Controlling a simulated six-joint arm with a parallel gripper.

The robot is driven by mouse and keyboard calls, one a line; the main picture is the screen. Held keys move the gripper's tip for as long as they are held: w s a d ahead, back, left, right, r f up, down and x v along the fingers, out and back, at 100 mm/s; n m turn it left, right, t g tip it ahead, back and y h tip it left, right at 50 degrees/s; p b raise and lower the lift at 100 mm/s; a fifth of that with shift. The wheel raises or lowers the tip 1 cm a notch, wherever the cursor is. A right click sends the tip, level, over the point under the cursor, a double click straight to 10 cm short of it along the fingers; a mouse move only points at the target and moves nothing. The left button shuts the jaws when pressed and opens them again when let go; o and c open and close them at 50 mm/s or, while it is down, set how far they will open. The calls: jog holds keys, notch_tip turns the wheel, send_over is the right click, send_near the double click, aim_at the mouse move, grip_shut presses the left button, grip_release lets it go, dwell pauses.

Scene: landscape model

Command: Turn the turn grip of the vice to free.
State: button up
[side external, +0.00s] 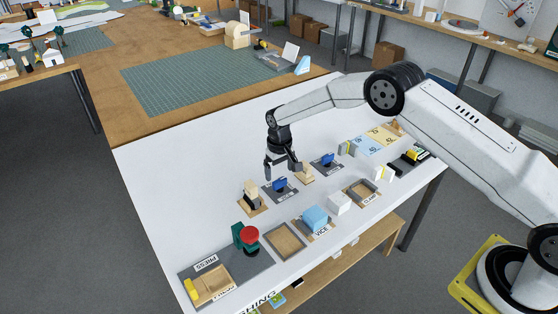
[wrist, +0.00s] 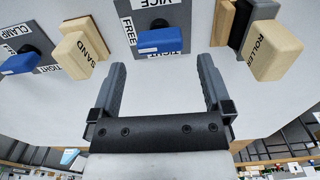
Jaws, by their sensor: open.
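The vice's turn grip is a blue bar (side external: 280,184) on a dark grey plate. In the wrist view the turn grip (wrist: 162,41) lies crosswise, with VICE above it, FREE on its left and TIGHT just below. I cannot tell for sure which mark it points to. My gripper (side external: 281,170) is open and empty, just above and behind this grip in the side view. In the wrist view my gripper (wrist: 162,66) has its two fingers spread to either side of the grip's line, apart from it.
A wooden ROLLER block (wrist: 272,52) stands on the right. A blue block (side external: 316,216) sits at the VICE place in front. The white table's left part is clear.

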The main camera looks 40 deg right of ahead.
aim_at(281, 180)
jog(key=shift+r, duration=1.65)
jog(key=shift+s+d+r, duration=0.1)
jog(key=shift+s+r, duration=0.1)
jog(key=shift+r, duration=0.2)
jog(key=s+d+r+t, duration=0.1)
jog(key=s+d+r, duration=0.2)
jog(key=s+r, duration=0.85)
jog(key=s+d+t, duration=0.1)
jog(key=s, duration=1.8)
jog(key=shift+d+r+t, duration=0.2)
jog(key=shift+d+t, duration=0.1)
jog(key=shift+d, duration=0.1)
